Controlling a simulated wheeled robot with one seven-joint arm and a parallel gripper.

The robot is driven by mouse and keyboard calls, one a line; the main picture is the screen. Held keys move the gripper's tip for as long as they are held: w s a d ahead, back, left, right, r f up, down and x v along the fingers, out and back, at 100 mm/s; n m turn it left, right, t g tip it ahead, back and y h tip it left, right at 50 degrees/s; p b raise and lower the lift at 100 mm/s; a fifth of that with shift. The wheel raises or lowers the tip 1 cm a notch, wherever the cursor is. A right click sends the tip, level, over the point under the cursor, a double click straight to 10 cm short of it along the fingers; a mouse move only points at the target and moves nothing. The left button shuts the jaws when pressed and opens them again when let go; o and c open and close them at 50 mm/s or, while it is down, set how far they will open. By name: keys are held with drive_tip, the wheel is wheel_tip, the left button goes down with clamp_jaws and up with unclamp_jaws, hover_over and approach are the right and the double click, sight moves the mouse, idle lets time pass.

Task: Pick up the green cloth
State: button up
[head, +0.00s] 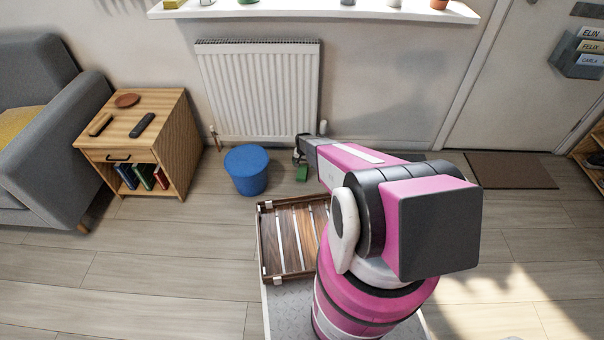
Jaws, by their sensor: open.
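My gripper (298,157) is at the far end of my pink arm, just above the cloth in the picture. The gripper is open; its fingers are small and dark here. I cannot tell whether they touch the cloth. My arm may hide part of the floor to the right of it.
A white radiator (259,90) is on the wall behind. A wooden slatted tray (262,243) lies nearer me. A side table (165,108) and grey sofa (42,75) stand left.

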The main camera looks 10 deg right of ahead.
sight(302, 171)
drive_tip(key=f, duration=0.7)
drive_tip(key=shift+w+a+f, duration=0.1)
drive_tip(key=shift+a+f, duration=0.15)
drive_tip(key=shift+f, duration=0.05)
drive_tip(key=c, duration=1)
